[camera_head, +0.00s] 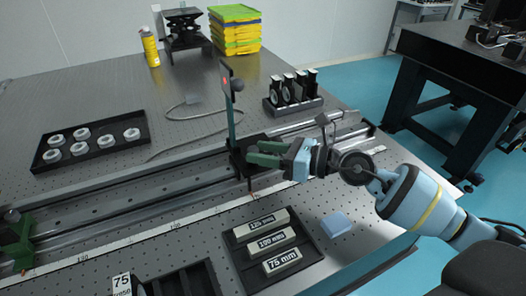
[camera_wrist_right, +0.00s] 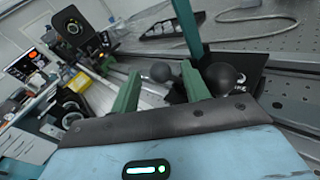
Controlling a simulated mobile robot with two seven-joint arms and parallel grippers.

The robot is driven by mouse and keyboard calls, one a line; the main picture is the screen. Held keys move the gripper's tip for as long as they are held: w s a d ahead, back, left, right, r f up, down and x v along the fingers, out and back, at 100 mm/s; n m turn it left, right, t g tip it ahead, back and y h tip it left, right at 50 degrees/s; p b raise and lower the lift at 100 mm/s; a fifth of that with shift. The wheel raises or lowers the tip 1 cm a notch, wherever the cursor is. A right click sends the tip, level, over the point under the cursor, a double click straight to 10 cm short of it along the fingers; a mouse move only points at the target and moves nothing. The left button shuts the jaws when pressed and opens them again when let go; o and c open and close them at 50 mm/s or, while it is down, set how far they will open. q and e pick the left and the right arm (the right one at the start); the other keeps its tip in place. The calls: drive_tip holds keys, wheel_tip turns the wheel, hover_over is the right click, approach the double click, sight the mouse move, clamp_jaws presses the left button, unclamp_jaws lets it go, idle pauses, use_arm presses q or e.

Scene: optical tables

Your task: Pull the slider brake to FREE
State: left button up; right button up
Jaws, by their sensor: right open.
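The slider (camera_head: 243,158) is a black carriage on the long rail, with a green upright post (camera_head: 230,110) that also shows in the right wrist view (camera_wrist_right: 186,28). My right gripper (camera_head: 262,152) is at the carriage's right side, its green fingers apart. A darker ball (camera_wrist_right: 224,78) is right of the right finger, by a black plate with partly hidden white lettering. I cannot tell which ball is the brake's.
A tray of labelled blocks (camera_head: 231,250) lies in front of the rail, beside a pale blue block (camera_head: 336,224). A rack of optics (camera_head: 292,102) stands behind. A tray of round parts (camera_head: 102,142) is at left. A cable (camera_head: 190,112) lies behind the rail.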

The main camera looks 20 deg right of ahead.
drive_tip(key=b+v, duration=0.2)
drive_tip(key=v, duration=0.5)
drive_tip(key=shift+s+d, duration=0.15)
idle(0.3)
